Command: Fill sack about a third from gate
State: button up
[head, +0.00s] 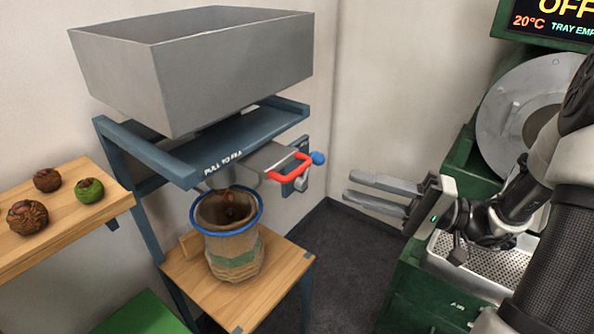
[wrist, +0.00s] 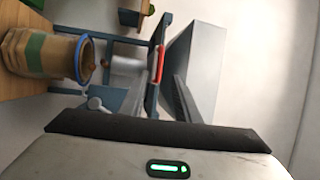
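The sack (head: 235,258), tan with a green band and a blue rim, stands upright on a small wooden shelf under the chute. Brown chestnuts show at its mouth, and one (wrist: 104,63) shows between chute and rim in the wrist view. How full the sack is cannot be seen. The gate (head: 268,160) is a metal slide with a red handle (head: 291,168), sticking out to the right below the grey hopper (head: 215,70). The handle also shows in the wrist view (wrist: 160,62). My gripper (head: 348,186) is open and empty, right of the handle and apart from it.
A blue frame (head: 222,158) marked "PULL TO FILL" carries the hopper. A blue knob (head: 318,158) sits beside the handle. A wooden shelf (head: 55,235) with several round items is at left. A green machine (head: 420,300) stands right. Floor between is clear.

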aim_at(298, 167)
jog(key=x, duration=1.2)
jog(key=shift+a+f, duration=0.1)
jog(key=shift+a, duration=0.1)
jog(key=shift+w, duration=0.1)
grip_shut()
